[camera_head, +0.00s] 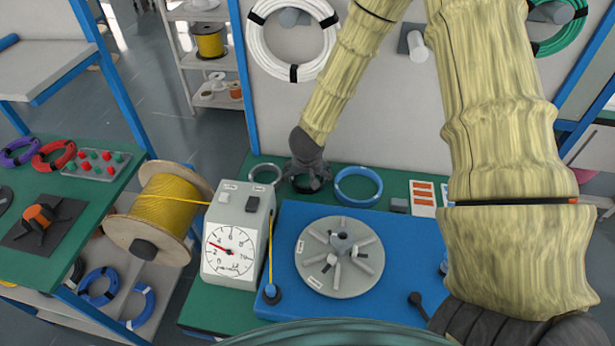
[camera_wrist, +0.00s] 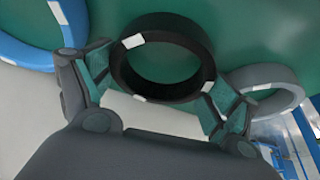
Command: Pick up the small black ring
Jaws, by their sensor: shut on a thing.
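The small black ring (camera_wrist: 126,72) has white tape marks and sits between the two fingers of my gripper (camera_wrist: 157,80) in the wrist view. The fingers are shut on its outer sides. In the head view my gripper (camera_head: 306,172) points down at the back edge of the green table, and the black ring (camera_head: 308,190) shows only partly beneath it. I cannot tell whether the ring touches the table.
A grey ring (camera_head: 277,180) lies just left of my gripper and a blue ring (camera_head: 358,201) just right. A white gauge box (camera_head: 231,262) and a blue board with a round grey plate (camera_head: 318,272) stand in front. A pale panel (camera_head: 370,130) rises behind.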

